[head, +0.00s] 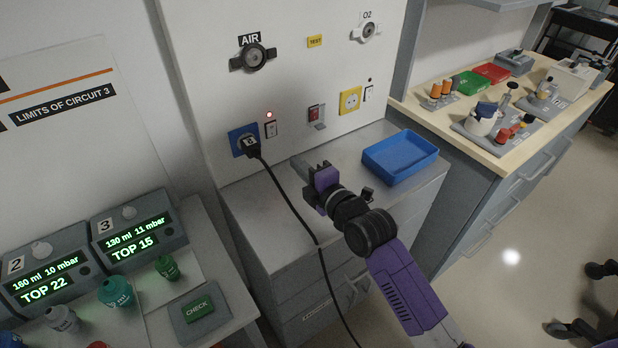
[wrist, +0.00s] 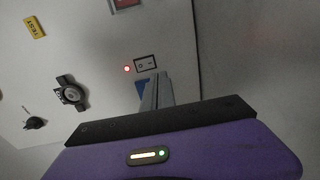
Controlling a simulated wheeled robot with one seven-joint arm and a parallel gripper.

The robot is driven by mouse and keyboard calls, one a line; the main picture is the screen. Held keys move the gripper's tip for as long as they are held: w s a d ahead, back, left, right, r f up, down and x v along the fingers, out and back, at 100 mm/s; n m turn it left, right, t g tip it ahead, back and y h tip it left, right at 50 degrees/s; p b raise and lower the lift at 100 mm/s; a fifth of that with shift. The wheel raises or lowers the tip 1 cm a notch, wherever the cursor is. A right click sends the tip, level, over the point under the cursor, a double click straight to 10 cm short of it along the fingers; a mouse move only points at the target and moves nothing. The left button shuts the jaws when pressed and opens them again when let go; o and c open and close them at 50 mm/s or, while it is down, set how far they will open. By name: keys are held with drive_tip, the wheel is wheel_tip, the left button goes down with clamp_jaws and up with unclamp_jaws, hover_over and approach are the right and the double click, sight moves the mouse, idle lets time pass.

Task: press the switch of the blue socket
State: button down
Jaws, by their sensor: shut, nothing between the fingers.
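The blue socket (head: 236,135) is on the white wall panel, with a black plug (head: 251,148) in it. Its small black-framed rocker switch (head: 270,130) sits just to its right, under a lit red lamp (head: 269,115). My gripper (head: 297,161) is shut and empty, below and to the right of the switch and apart from it. In the wrist view the switch (wrist: 145,63) and the lit lamp (wrist: 127,68) show just beyond the fingertips (wrist: 162,76). A corner of the blue socket (wrist: 142,88) shows beside the fingers; the rest is hidden.
A black cable (head: 292,205) hangs from the plug across the grey cabinet. A blue tray (head: 400,157) stands on its top at right. Ventilators (head: 138,235) stand at lower left.

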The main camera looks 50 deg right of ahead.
drive_tip(key=shift+f+v, duration=0.25)
drive_tip(key=shift+v, duration=0.75)
drive_tip(key=shift+f+v, duration=0.2)
drive_tip(key=shift+v, duration=0.8)
drive_tip(key=s+a+r+m+t+y, duration=0.2)
drive_tip(key=s+a+r+m, duration=0.1)
drive_tip(key=s+a+m, duration=0.45)
drive_tip(key=s+a+f+m+g+y, duration=0.1)
drive_tip(key=s+a+m, duration=0.1)
drive_tip(key=s+a, duration=0.2)
drive_tip(key=s+a+f+m+g, duration=0.1)
drive_tip(key=s+a+m, duration=0.2)
drive_tip(key=s, duration=0.8)
drive_tip(key=s+a+f+m+g+y, duration=0.1)
drive_tip(key=s+a+m, duration=0.1)
drive_tip(key=s+a, duration=0.4)
drive_tip(key=shift+s+a+f+g+y, duration=0.25)
drive_tip(key=shift+s+f+g+y, duration=0.05)
drive_tip(key=shift+s, duration=0.75)
